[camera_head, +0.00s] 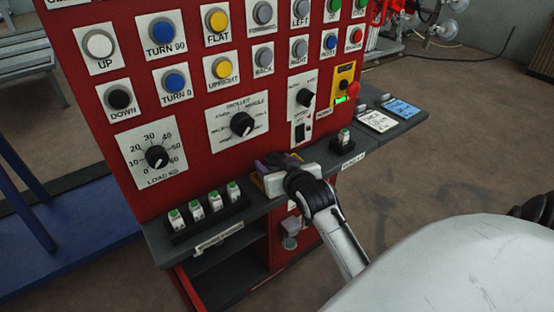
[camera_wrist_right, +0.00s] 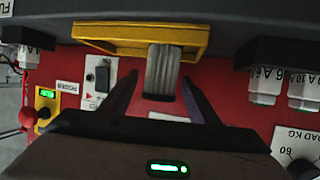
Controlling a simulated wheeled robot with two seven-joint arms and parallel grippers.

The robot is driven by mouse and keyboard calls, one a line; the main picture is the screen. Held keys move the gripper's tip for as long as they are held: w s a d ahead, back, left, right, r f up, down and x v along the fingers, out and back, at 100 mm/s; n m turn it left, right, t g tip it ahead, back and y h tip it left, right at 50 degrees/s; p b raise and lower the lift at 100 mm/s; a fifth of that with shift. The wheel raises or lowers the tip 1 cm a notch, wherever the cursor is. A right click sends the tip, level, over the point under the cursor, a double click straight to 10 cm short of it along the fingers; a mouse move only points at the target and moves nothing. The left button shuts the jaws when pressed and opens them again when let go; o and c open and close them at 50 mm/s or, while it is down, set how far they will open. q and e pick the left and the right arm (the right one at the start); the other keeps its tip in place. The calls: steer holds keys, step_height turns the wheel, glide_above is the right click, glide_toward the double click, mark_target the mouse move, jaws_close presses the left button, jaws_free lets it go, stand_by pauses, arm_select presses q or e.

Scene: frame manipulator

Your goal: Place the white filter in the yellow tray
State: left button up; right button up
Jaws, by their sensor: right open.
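The yellow tray (camera_wrist_right: 100,36) is at the top of the right wrist view, on the dark shelf. The pale grey-white ribbed filter (camera_wrist_right: 162,70) overlaps the tray's opening and appears to stand in it, sticking out past its rim. My right gripper (camera_wrist_right: 160,84) is open, with one dark finger on each side of the filter and visible gaps between. In the head view my right gripper (camera_head: 276,165) is at the shelf against the red panel. A bit of the tray's yellow shows beside it; the filter is hidden there. My left gripper is not in view.
Several small green-topped fuses (camera_head: 198,208) stand in a dark holder left of my gripper. Another holder (camera_head: 346,146) with one fuse is to the right. The red panel (camera_head: 200,120) with knobs and buttons rises behind. Cards (camera_head: 378,120) lie at the shelf's right end.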

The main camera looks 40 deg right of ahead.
steer(key=v, duration=1.2)
steer(key=s+a+f+n+g+y, duration=0.2)
steer(key=s+a+f+n+y, duration=0.1)
steer(key=s+a+f, duration=0.4)
steer(key=s+a+f+n+g+y, duration=0.2)
steer(key=s+a+f, duration=0.5)
steer(key=a+f, duration=0.7)
step_height(320, 180, down, 5)
steer(key=shift+a+f+n+y, duration=0.1)
steer(key=shift+a+n+y, duration=0.2)
steer(key=shift+n+y, duration=0.55)
steer(key=shift+m+y, duration=0.25)
